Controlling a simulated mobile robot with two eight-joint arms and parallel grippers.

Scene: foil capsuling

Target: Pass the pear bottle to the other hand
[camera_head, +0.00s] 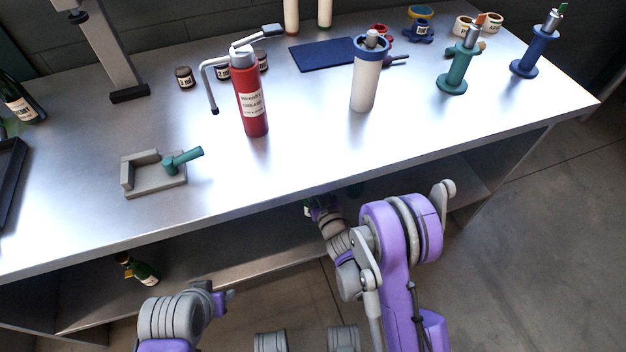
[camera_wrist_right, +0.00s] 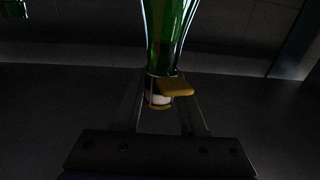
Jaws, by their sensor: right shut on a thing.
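My right gripper (camera_wrist_right: 160,100) is shut on a green glass bottle (camera_wrist_right: 168,35); its fingers lie either side of the neck. A yellow piece and a pale band show at the neck between them. In the head view the right gripper is at the table's front edge, mostly hidden by my own arm, with a bit of pale label (camera_head: 308,208) beside it. Whether this is the pear bottle cannot be read. My left gripper (camera_head: 226,297) is in front of the table, low, apart from any bottle; its jaws are too small to judge.
Another green bottle (camera_head: 143,271) with a yellow neck piece is tilted on the lower shelf (camera_head: 240,262). On the table (camera_head: 300,160) stand a red canister (camera_head: 251,100), a white cylinder (camera_head: 366,85), a grey cradle (camera_head: 150,182) and green and blue stands. The table's front edge lies above my right gripper.

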